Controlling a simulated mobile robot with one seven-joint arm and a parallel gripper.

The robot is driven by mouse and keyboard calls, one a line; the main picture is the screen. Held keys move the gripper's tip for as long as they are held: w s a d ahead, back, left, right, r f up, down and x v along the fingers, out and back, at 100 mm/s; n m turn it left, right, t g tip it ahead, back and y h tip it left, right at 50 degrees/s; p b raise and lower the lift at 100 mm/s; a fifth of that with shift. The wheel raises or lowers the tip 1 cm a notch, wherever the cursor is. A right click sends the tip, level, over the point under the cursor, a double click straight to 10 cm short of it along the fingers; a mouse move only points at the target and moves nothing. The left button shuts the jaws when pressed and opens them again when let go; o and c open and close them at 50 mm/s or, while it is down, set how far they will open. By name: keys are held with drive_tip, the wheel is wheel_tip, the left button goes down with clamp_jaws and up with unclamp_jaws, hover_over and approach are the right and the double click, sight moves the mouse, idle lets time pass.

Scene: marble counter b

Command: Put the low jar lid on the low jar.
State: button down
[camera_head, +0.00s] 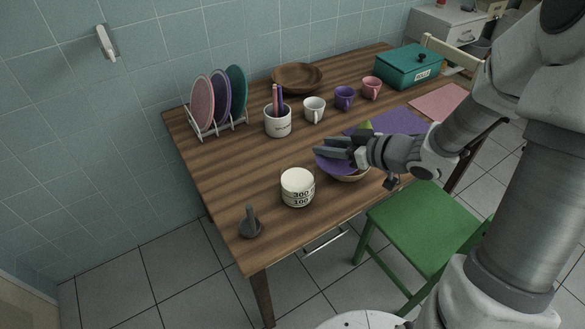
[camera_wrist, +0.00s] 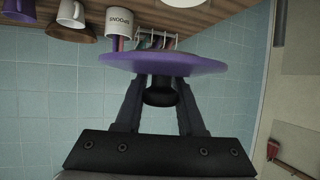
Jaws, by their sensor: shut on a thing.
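My gripper (camera_head: 328,147) reaches in level from the right over the table. In the wrist view it is shut on the dark knob (camera_wrist: 160,92) of a flat purple lid (camera_wrist: 166,62). In the head view the lid (camera_head: 328,163) hangs roughly level just under the fingers. I cannot tell whether lid and vessel touch.
A utensil crock (camera_head: 278,122), a white mug (camera_head: 314,109), a purple mug (camera_head: 345,97) and a plate rack (camera_head: 218,125) stand behind. A green chair (camera_head: 427,228) stands in front.

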drive_tip(key=b, duration=0.3)
hover_over(289, 163)
drive_tip(key=s, duration=0.2)
wheel_tip(289, 163, down, 6)
drive_tip(key=shift+d+f+b, duration=0.1)
drive_tip(key=shift+f+b, duration=0.65)
drive_tip(key=shift+f, duration=1.3)
drive_tip(key=shift+f, duration=0.2)
drive_tip(key=c, duration=0.5)
unclamp_jaws()
drive_tip(key=shift+r, duration=0.15)
